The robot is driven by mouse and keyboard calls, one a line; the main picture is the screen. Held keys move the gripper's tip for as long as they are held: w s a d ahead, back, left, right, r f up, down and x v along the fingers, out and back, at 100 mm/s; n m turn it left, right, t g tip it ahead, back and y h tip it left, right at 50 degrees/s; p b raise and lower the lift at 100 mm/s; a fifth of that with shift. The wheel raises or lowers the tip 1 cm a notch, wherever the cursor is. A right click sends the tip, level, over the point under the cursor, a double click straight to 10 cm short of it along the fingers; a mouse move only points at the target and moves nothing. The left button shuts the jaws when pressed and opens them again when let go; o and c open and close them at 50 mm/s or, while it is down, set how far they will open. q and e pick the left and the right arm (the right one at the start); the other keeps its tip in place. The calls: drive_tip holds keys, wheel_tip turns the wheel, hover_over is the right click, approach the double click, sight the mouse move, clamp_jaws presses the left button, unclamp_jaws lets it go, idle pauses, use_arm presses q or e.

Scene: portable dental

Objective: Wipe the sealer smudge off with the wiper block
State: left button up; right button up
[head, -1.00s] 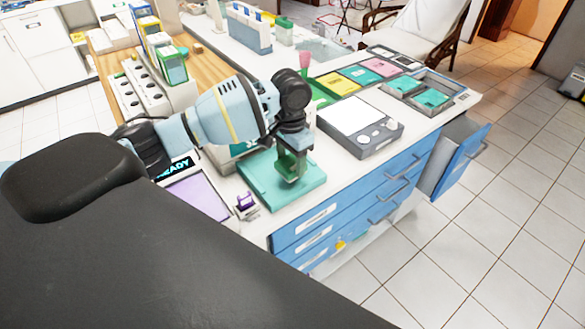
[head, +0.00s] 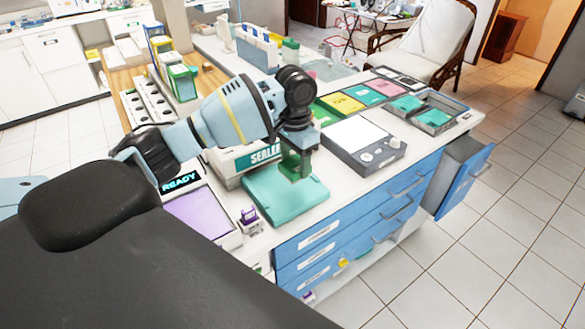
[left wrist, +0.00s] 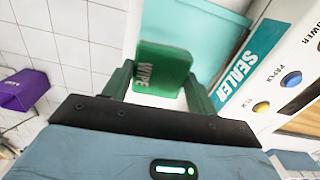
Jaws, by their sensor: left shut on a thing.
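My left gripper (head: 297,168) is shut on the green wiper block (left wrist: 163,68), which is marked WIPE and sits between both fingers in the left wrist view. In the head view the block is over the back part of the teal plate (head: 268,205) in front of the sealer (head: 262,158). I cannot tell whether the block touches the plate. The teal plate also shows in the left wrist view (left wrist: 200,22), beyond the block. I see no clear smudge on the bare parts of the plate; the block and gripper hide some of it. My right gripper is not in view.
A purple-topped panel (head: 203,214) and a small purple item (head: 249,216) lie left of the plate. A grey device with a white screen (head: 357,137) stands to its right. A blue-fronted drawer (head: 462,180) stands open at the right end.

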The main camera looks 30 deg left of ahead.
use_arm(q)
drive_tip(key=shift+r, duration=0.1)
drive_tip(key=shift+r, duration=1.85)
